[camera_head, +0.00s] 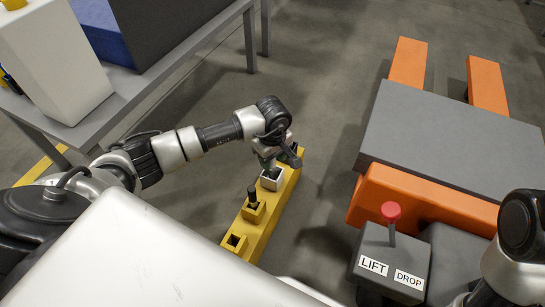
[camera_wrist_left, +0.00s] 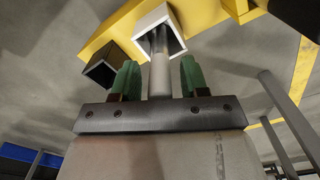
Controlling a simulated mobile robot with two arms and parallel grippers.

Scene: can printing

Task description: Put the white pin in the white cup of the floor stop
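The yellow floor stop (camera_head: 262,225) lies on the floor in the head view, with its cups in a row. Its white cup (camera_head: 270,181) is near the far end and also shows in the left wrist view (camera_wrist_left: 148,22). My left gripper (camera_head: 271,165) is over the white cup, pointing down. In the left wrist view the white pin (camera_wrist_left: 159,76) stands between the green finger pads, with a visible gap on each side. The pin's far end is inside the mouth of the white cup. My right gripper's fingers are not visible.
A dark cup (camera_wrist_left: 101,72) is beside the white one. An orange pallet truck (camera_head: 420,205) with a LIFT/DROP box (camera_head: 391,262) is right. A grey table (camera_head: 130,85) is left.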

